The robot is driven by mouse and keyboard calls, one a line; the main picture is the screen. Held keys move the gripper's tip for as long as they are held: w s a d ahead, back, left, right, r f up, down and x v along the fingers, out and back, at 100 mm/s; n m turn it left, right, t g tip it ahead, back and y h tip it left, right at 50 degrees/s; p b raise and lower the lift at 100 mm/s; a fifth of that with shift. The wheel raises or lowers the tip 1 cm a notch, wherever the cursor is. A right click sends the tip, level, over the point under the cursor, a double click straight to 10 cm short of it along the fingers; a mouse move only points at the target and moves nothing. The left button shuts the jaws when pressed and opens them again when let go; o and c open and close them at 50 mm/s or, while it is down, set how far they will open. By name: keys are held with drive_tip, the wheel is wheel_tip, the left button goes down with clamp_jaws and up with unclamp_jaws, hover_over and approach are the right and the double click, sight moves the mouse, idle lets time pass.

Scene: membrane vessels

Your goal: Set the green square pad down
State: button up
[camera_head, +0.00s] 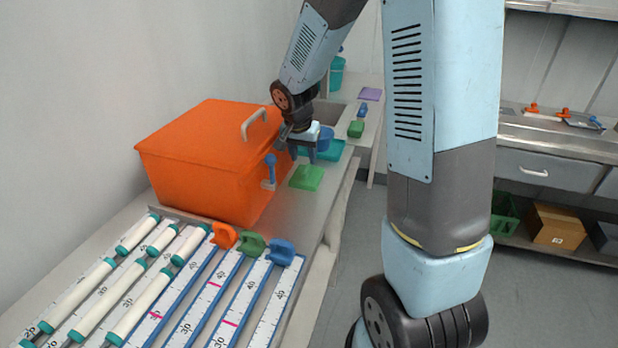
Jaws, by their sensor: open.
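The green square pad (307,179) lies flat on the grey counter, just right of the orange box. My gripper (303,158) is above the pad's far side, pointing down with its fingers apart. Nothing shows between the fingers. The pad appears to be below and clear of the fingertips, though the exact gap is hard to tell from this angle.
A large orange lidded box (205,160) with a blue latch (269,168) stands close left of the pad. A teal tray (325,150) lies behind it. Ruled strips with white tubes (85,290) cover the near counter. The counter's right edge is close.

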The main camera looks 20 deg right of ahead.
sight(307, 168)
drive_tip(key=shift+d+x, duration=0.15)
drive_tip(key=shift+x, duration=1.25)
drive_tip(key=shift+d+x, duration=0.1)
drive_tip(key=shift+x, duration=1.35)
drive_tip(key=shift+r, duration=0.1)
drive_tip(key=shift+c, duration=0.4)
clamp_jaws()
